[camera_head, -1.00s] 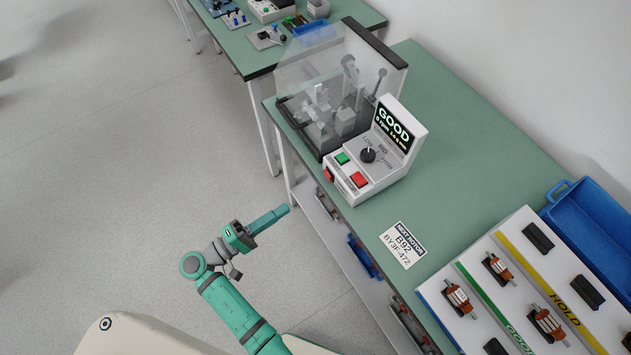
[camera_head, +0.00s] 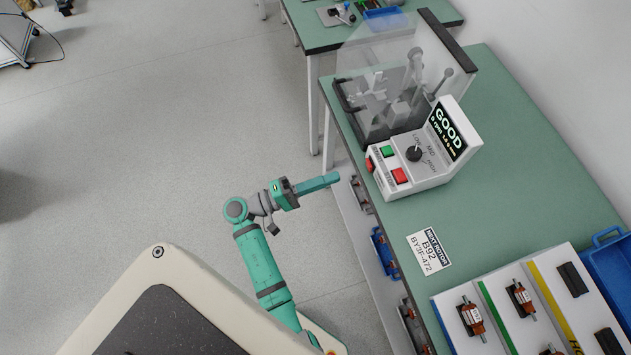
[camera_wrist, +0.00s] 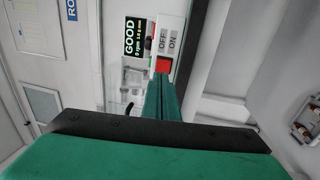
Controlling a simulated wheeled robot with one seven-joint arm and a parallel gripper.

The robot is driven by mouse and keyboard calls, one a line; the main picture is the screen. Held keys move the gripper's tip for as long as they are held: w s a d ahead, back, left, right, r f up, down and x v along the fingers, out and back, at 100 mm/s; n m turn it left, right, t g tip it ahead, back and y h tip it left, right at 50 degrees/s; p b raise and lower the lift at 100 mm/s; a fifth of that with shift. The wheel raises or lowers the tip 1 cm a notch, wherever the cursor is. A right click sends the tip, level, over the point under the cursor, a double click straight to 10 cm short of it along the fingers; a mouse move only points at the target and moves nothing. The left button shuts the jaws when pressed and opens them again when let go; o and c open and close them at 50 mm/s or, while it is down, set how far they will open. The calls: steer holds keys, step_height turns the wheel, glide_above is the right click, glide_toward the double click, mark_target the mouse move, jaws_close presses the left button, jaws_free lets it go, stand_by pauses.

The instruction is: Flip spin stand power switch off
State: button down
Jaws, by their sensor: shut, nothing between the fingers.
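The spin stand's white control box (camera_head: 415,172) stands on the green bench, with a lit GOOD display (camera_head: 447,130). A red power switch (camera_head: 369,165) sits on the box's side face toward my arm. In the wrist view, the red switch (camera_wrist: 163,65) shows beside OFF and ON labels (camera_wrist: 168,42); its rocker position is too small to tell. My gripper (camera_head: 337,178) is shut and empty, off the bench's left edge, pointing toward the switch face with a gap in the head view. In the wrist view, the shut fingers (camera_wrist: 160,85) overlap the area just below the switch.
The box top carries a green button (camera_head: 387,151), a red button (camera_head: 400,175) and a speed knob (camera_head: 414,153). A clear guard (camera_head: 385,85) stands behind. A label card (camera_head: 429,251) and rotor trays (camera_head: 500,300) lie nearer. The floor left of the bench is clear.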

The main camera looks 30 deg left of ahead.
mark_target(368, 165)
steer(key=x, duration=0.8)
